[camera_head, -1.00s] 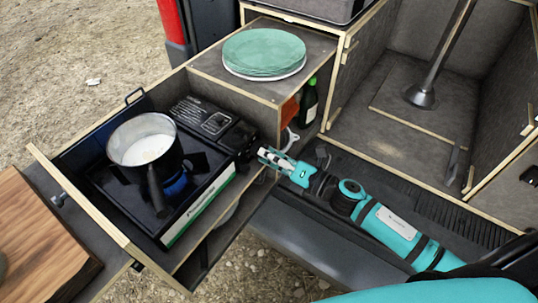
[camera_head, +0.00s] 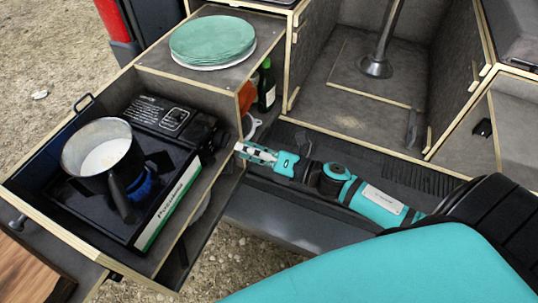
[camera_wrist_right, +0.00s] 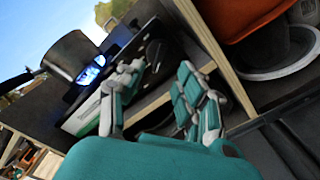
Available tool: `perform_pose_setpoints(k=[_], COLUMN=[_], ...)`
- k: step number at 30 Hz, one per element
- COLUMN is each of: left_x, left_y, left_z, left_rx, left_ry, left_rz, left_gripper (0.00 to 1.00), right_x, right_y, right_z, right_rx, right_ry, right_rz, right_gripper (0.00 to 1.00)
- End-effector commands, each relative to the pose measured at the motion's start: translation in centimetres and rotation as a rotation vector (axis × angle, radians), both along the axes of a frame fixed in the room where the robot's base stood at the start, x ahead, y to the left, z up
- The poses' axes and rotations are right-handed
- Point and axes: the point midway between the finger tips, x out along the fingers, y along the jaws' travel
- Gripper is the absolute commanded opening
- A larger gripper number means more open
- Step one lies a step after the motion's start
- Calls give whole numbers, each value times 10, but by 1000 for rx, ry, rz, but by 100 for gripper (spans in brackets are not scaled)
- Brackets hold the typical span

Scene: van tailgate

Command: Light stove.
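The black camping stove (camera_head: 130,165) sits in a pulled-out wooden drawer at left. A pot (camera_head: 103,158) with white contents stands on it, its dark handle pointing toward the drawer front. A blue patch (camera_head: 140,184) shows beneath the pot; in the wrist view it is a bright blue glow (camera_wrist_right: 91,70), like flame. The stove's control end is dark, and I cannot make out the knob. My right gripper (camera_head: 243,151) is just right of the stove, apart from it. In the wrist view its fingers (camera_wrist_right: 163,84) are spread with nothing between them. My left gripper is not in view.
Green plates (camera_head: 212,40) are stacked on the wooden shelf (camera_head: 190,75) behind the stove. A green bottle (camera_head: 266,86) and an orange item (camera_head: 246,97) stand in the compartment below. The drawer's wooden edge (camera_head: 55,235) borders the stove. The van compartment (camera_head: 350,110) at right has free floor.

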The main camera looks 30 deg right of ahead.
Motion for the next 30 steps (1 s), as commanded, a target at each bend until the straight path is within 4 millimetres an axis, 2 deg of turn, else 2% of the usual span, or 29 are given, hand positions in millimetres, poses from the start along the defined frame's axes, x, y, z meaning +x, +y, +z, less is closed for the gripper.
perform_pose_setpoints(k=[1,6,12,30], left_x=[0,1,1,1], left_y=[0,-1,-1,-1], left_z=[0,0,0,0], left_rx=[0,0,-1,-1], left_ry=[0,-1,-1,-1], left_rz=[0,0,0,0], left_gripper=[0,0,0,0], right_x=[-11,-38,-57,-61], right_y=[-8,-29,-44,-47], right_z=[-2,-2,-1,0], right_rx=[-1,0,0,0], right_ry=[6,5,2,0], right_rz=[-2,0,0,1], right_gripper=[36,36,36,36])
